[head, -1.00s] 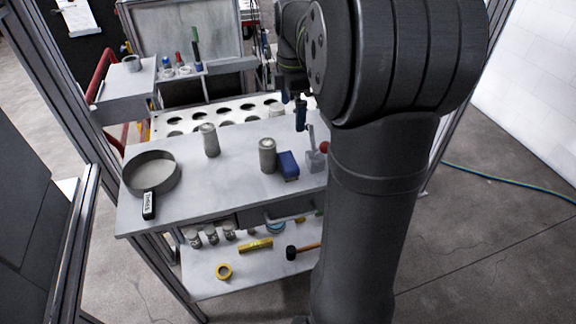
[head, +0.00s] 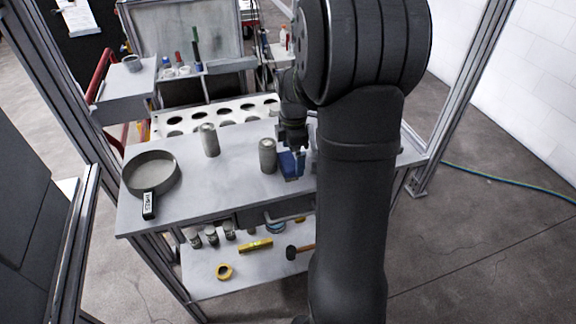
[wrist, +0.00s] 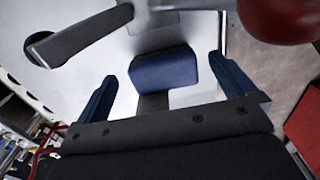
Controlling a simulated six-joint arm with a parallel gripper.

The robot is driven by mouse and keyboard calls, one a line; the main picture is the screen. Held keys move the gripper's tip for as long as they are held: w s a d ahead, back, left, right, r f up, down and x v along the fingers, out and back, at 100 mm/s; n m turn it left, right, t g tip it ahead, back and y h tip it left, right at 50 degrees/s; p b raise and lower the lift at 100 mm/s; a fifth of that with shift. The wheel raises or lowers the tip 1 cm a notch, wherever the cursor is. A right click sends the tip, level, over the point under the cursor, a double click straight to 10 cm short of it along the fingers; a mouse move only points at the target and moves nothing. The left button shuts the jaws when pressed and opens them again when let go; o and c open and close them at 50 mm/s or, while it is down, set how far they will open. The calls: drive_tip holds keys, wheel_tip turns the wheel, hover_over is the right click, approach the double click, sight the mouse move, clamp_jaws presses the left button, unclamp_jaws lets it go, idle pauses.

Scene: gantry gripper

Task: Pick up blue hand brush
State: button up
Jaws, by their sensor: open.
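The blue hand brush (head: 287,168) lies on the grey tabletop, just right of a grey cylinder. In the wrist view the brush (wrist: 163,68) shows as a blue block between my two fingertips, with gaps on both sides. My gripper (head: 298,155) is low over the brush in the head view and partly covers it. In the wrist view my gripper (wrist: 163,70) is open, with one blue finger on each side of the brush. I cannot tell how far above the brush the fingertips are.
Grey cylinders (head: 267,156) (head: 209,141) stand left of the brush. A round pan (head: 150,172) is at the table's left. The front middle of the table is clear.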

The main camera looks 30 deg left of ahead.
sight(293, 159)
drive_tip(key=shift+f, duration=1.4)
drive_tip(key=c, duration=1)
drive_tip(key=shift+c, duration=0.2)
drive_tip(key=shift+r, duration=0.1)
wheel_tip(293, 159, up, 18)
